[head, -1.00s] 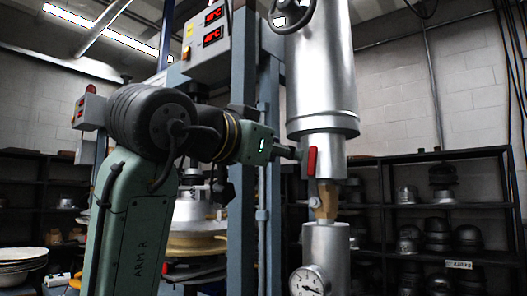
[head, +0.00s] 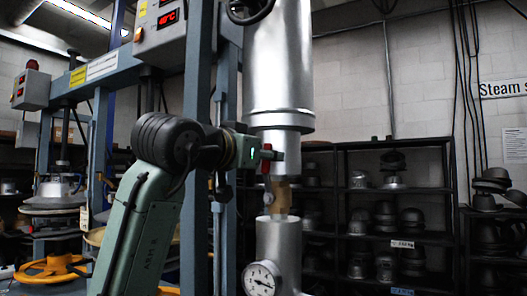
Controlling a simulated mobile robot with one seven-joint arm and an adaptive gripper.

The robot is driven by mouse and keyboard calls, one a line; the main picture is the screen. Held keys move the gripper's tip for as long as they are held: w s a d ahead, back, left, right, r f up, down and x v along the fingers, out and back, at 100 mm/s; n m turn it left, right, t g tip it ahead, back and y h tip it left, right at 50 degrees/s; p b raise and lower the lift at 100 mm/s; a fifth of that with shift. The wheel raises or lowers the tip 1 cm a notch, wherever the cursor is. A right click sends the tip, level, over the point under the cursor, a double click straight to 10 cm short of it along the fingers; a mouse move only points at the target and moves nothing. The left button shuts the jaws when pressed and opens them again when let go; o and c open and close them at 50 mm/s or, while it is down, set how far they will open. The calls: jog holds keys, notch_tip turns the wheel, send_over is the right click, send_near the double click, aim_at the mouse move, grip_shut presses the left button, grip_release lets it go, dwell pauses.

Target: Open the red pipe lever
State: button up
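The red pipe lever (head: 266,168) is on the brass valve (head: 279,196) in the silver vertical pipe, right of the middle of the head view. It shows as a narrow upright red strip, partly covered by my gripper. My gripper (head: 273,155) reaches in from the left at the lever's height, and its dark fingertips overlap the lever in the picture. I cannot tell whether they touch or grip it, as the fingers are small and dark.
The thick silver pipe (head: 279,70) rises above the valve, and a round pressure gauge (head: 262,281) sits below. A blue-grey press frame (head: 197,90) stands close behind my arm. Black shelves (head: 345,165) with hat moulds line the back wall.

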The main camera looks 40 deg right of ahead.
jog(key=shift+c, duration=0.5)
grip_shut()
dwell(0.4)
